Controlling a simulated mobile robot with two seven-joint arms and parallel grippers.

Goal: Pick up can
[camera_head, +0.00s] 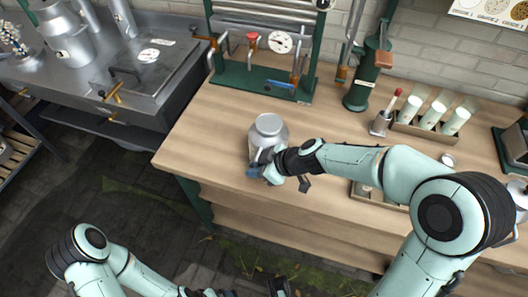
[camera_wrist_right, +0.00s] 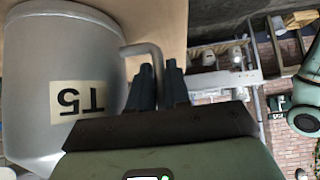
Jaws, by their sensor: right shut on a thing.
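The can (camera_head: 267,130) is a grey metal churn with a rounded lid, near the front left of the wooden counter. My right gripper (camera_head: 264,168) is at its front side. In the right wrist view the can (camera_wrist_right: 50,75) fills the left, appears upside down and bears a "T5" label. There the right gripper's dark fingers (camera_wrist_right: 158,88) are shut on the can's bent side handle (camera_wrist_right: 146,52). I cannot tell whether the can touches the counter. My left gripper (camera_head: 278,288) is partly cut off at the bottom edge, low in front of the counter, its opening unclear.
A green stand with pipes and a gauge (camera_head: 262,80) is behind the can. A rack of white-green cups (camera_head: 428,134) and a tray (camera_head: 372,194) are to the right. A metal sink unit (camera_head: 120,80) is at left. Counter (camera_head: 205,135) left of the can is clear.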

